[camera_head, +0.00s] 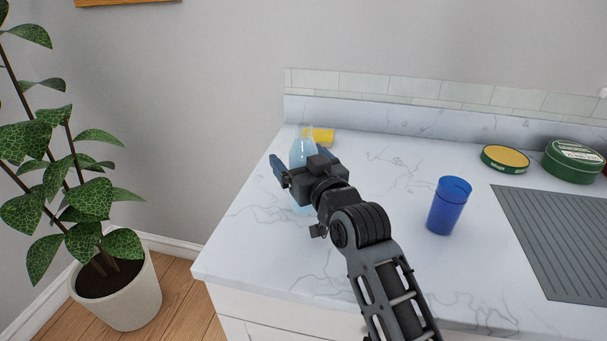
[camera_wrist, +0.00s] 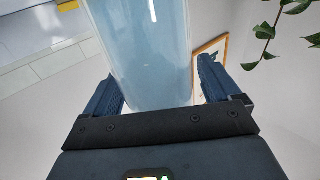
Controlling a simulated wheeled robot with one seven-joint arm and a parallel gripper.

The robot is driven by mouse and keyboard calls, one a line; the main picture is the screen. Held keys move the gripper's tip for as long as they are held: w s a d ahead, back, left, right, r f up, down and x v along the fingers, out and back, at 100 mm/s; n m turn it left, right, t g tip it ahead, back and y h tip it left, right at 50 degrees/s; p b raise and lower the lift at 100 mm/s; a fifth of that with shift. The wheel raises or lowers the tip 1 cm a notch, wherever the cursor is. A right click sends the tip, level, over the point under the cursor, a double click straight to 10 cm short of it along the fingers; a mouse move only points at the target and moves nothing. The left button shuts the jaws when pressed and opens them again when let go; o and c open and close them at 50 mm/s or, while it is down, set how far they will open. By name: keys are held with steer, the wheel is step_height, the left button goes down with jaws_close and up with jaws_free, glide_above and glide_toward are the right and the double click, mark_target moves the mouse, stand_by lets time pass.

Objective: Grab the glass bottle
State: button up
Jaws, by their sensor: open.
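The glass bottle (camera_head: 302,149) is pale blue and see-through. It stands upright on the marble counter (camera_head: 262,232) near its left end, partly hidden behind my gripper. My gripper (camera_head: 302,165) is open at the bottle, with its blue fingers on either side of it. In the wrist view the bottle (camera_wrist: 148,50) fills the middle, between the two fingers of my gripper (camera_wrist: 160,88). A narrow gap shows on the right finger's side; whether the left finger touches the bottle I cannot tell.
A yellow object (camera_head: 322,135) lies behind the bottle. A blue cup (camera_head: 449,206) stands right of my arm. Green round tins (camera_head: 573,161) and a grey ribbed mat (camera_head: 560,240) are farther right. A potted plant (camera_head: 118,290) stands on the floor at left.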

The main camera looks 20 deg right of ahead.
mark_target(299, 143)
steer(key=shift+c, duration=0.5)
steer(key=c, duration=1.4)
steer(key=shift+o, duration=0.2)
steer(key=shift+r, duration=0.2)
steer(key=shift+r, duration=1.75)
steer(key=s+d+r+b, duration=0.1)
steer(key=s+d+r, duration=0.6)
steer(key=s+d, duration=0.1)
steer(key=shift+s, duration=0.2)
steer(key=shift+r, duration=0.1)
